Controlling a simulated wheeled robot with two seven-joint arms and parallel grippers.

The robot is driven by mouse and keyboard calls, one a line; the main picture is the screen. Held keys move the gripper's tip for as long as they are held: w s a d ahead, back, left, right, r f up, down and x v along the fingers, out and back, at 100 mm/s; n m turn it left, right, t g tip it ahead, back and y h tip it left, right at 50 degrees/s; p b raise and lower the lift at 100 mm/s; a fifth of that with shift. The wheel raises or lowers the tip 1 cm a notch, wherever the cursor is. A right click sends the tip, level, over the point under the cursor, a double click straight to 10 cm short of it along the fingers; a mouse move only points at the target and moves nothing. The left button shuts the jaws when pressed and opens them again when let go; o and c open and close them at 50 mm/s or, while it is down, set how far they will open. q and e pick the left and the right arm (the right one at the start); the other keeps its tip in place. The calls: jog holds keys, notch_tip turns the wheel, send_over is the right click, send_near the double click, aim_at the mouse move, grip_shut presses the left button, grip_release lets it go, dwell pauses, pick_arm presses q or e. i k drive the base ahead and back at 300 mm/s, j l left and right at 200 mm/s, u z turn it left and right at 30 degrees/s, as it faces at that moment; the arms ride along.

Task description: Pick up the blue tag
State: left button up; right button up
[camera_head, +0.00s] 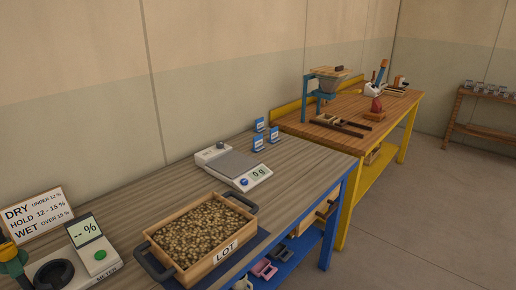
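Three small blue-and-white upright pieces stand close together near the far end of the grey wooden table. One is at the back (259,125), one at the front left (258,144) and one at the right (273,134). They look like tags or small packets; their print is too small to read, and I cannot tell which one is the blue tag. They stand apart from the scale (234,166). Neither of my grippers shows in the head view.
A tray of beans marked LOT (212,262) is on a dark mat. A moisture meter (100,254) and a DRY/HOLD/WET sign (36,215) are at left. A yellow-and-teal object (12,257) is at the left edge. A yellow-legged workbench (352,105) adjoins the far end.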

aim_at(258, 140)
jog(key=i+l, duration=0.3)
jog(key=l, duration=0.15)
jog(key=i+l+u, duration=0.1)
jog(key=i+l, duration=0.2)
jog(key=l, duration=0.15)
jog(key=i+l+u, duration=0.1)
jog(key=l, duration=0.25)
jog(key=i+l+u, duration=0.1)
jog(key=l, duration=0.3)
jog(key=i+l+u, duration=0.1)
jog(key=i+l, duration=0.15)
jog(key=i+l+u, duration=0.1)
jog(key=l, duration=0.4)
jog(key=i+l+u, duration=0.1)
jog(key=l, duration=0.3)
jog(key=i+l+u, duration=0.25)
jog(key=l, duration=0.8)
jog(key=l+u, duration=0.2)
jog(key=l, duration=1.45)
jog(key=k+l+u, duration=0.15)
jog(key=l, duration=0.5)
jog(key=i, duration=0.05)
